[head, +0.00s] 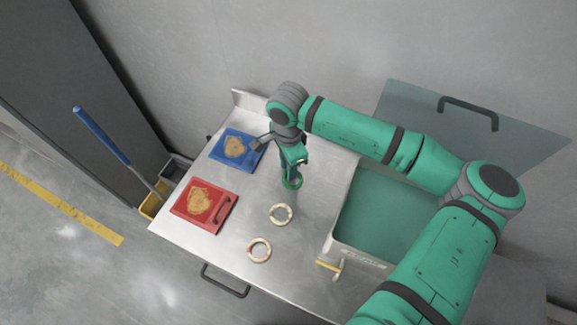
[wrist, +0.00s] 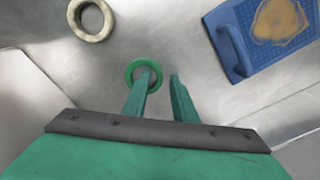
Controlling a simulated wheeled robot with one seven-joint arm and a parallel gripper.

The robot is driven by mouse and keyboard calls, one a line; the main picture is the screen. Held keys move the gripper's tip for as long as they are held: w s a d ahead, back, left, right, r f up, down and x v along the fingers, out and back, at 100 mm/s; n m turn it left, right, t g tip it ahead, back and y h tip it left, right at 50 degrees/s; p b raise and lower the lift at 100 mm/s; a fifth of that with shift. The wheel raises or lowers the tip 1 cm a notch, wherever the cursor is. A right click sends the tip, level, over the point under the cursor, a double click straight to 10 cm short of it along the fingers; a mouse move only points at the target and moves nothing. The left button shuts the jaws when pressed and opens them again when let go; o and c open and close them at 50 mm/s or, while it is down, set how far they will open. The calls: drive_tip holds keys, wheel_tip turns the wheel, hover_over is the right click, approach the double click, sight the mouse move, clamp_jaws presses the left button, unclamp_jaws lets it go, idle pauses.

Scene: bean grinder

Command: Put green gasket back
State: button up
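The green gasket (wrist: 131,73) is a thin ring at the tip of my gripper's left finger in the wrist view. That fingertip overlaps the ring's opening, and the right finger stands outside it, with a gap to the rim. My gripper (wrist: 163,80) is open. In the head view my gripper (head: 293,174) points down over the metal table, and the gasket (head: 292,184) shows at its lower end. I cannot tell whether the gasket rests on the table.
A green-lined bin (head: 385,218) with a raised lid (head: 455,145) is at the right.

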wheel_tip(320, 180, up, 12)
idle(0.4)
drive_tip(key=shift+f, duration=0.1)
idle(0.5)
